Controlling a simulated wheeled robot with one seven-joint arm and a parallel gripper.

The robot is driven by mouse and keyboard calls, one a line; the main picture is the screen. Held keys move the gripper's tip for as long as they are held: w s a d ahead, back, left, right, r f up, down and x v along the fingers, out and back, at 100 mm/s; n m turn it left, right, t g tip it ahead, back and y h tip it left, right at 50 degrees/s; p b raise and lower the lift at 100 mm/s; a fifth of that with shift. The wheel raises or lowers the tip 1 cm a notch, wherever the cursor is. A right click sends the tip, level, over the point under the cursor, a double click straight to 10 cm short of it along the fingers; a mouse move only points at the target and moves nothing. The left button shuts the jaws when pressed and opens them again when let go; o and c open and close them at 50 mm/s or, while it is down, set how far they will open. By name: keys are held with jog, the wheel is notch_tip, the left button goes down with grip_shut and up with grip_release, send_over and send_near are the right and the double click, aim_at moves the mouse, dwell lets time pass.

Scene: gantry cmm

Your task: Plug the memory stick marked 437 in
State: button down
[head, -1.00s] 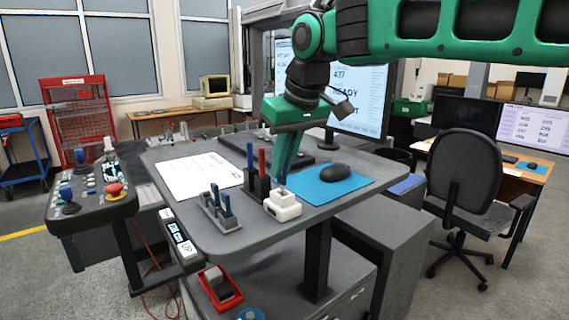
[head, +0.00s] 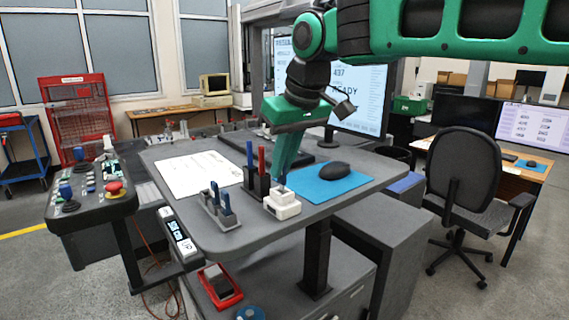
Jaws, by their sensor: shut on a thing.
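My gripper (head: 283,178) points down over the front of the grey desk and is shut on a small memory stick (head: 282,187), which shows only as a thin dark blue sliver under the fingers. Any marking on it is too small to read. Directly below is a white block (head: 281,206); the stick's lower end is at its top, and I cannot tell whether it is in a slot. A grey holder with blue sticks (head: 220,208) stands to the left. A dark holder (head: 256,188) with one blue and one red stick stands just behind. The monitor (head: 360,98) shows 437 and READY.
A black mouse (head: 334,170) lies on a blue mat (head: 325,186) right of the gripper. A white sheet (head: 198,174) lies to the left. A control panel with a red button (head: 114,188) stands further left. An office chair (head: 464,190) is at the right.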

jog(key=shift+f, duration=1.3)
dwell(0.4)
jog(key=c, duration=1.8)
grip_release()
